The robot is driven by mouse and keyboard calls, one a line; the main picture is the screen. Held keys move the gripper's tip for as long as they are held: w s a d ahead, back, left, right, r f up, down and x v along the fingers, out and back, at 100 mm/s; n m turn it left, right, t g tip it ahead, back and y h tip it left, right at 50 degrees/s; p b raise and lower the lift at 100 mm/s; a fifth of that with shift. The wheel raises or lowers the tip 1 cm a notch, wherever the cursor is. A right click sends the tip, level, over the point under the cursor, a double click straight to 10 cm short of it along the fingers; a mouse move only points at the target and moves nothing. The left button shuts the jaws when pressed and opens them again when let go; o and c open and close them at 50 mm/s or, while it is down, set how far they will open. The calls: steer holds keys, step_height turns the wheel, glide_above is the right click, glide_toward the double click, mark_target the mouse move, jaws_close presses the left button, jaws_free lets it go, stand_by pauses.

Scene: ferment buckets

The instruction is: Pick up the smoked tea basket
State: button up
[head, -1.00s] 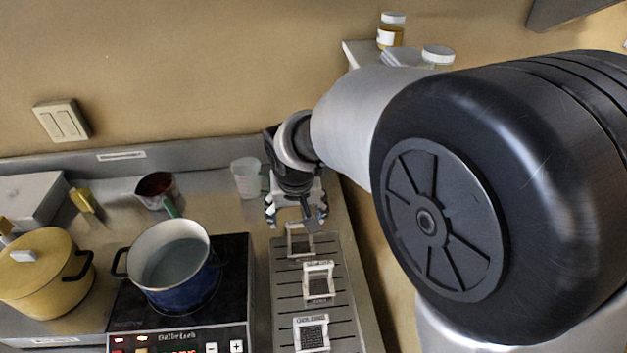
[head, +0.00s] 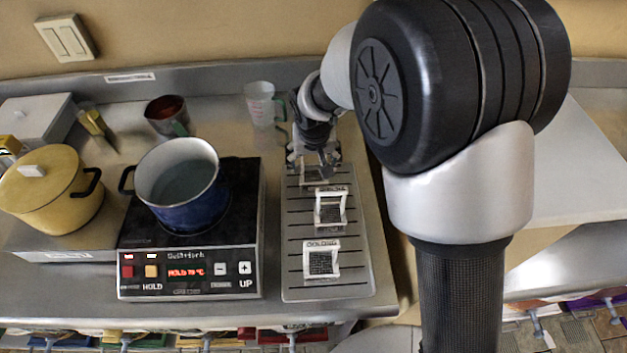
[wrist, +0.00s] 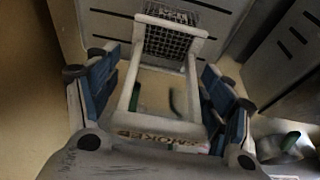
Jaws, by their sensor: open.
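The smoked tea basket is a small white frame with a dark mesh basket, at the far end of the slotted grey tray (head: 292,283) in the head view (head: 313,176). In the wrist view its label bar (wrist: 160,126) reads "SMOKE…" and its mesh part shows at the top. My gripper (head: 314,163) is at this basket, pointing down and partly hiding it. In the wrist view my gripper (wrist: 163,92) is open, with one blue-padded finger on each side of the frame. I see gaps between frame and fingers.
Two similar baskets stand nearer on the tray, a middle one (head: 330,208) and a near one labelled oolong (head: 321,261). A blue pot (head: 190,204) sits on a hot plate (head: 188,268) to the left. A clear measuring cup (head: 260,103) stands behind.

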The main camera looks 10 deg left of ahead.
steer(key=shift+r, duration=0.1)
steer(key=c, duration=1.6)
